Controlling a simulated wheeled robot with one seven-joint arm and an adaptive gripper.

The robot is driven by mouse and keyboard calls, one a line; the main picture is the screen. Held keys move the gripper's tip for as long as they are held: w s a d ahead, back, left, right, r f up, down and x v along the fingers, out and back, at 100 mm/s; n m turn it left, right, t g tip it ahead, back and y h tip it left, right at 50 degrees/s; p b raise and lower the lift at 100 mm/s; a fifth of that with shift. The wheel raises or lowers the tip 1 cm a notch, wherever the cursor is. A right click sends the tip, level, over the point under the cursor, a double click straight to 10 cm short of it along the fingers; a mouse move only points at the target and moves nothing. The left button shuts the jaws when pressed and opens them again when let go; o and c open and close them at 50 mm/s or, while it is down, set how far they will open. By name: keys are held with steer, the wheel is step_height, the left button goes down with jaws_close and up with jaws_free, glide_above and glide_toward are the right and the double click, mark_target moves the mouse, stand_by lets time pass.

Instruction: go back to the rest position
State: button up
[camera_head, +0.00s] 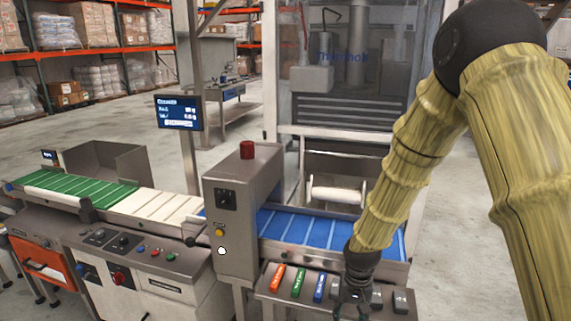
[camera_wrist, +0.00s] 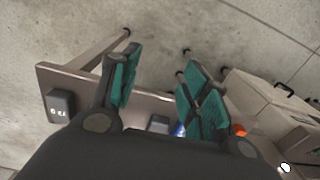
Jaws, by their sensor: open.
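My arm comes down from the upper right in the head view, in a yellow ribbed sleeve. My gripper (camera_head: 353,294) hangs over the small steel shelf (camera_head: 262,284) at the front of the blue belt. In the wrist view my gripper (camera_wrist: 163,85) has its two green-padded fingers apart, with nothing between them. On the shelf, an orange block (camera_head: 277,277), a green block (camera_head: 299,282) and a blue block (camera_head: 320,288) lie to the left of my gripper. Dark labelled blocks (camera_head: 401,301) sit to its right. The gripper partly hides the shelf.
The blue belt (camera_head: 290,226) runs just behind the shelf. A steel cabinet with a red beacon (camera_head: 247,150) stands to the left, beside the green and white belts (camera_head: 75,188). A display (camera_head: 178,112) hangs on a post. Open concrete floor (camera_head: 465,215) shows at the right.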

steer(key=s+d+f, duration=0.1)
steer(key=s+f, duration=0.6)
steer(key=s, duration=0.4)
steer(key=s+d+f+n, duration=0.1)
steer(key=s+d+f, duration=0.1)
steer(key=s+f, duration=0.6)
steer(key=s+d+f+n, duration=0.1)
steer(key=s+d+f, duration=0.1)
steer(key=s+f, duration=0.6)
steer(key=s, duration=0.6)
steer(key=shift+s+d+f, duration=0.15)
steer(key=shift+s, duration=0.25)
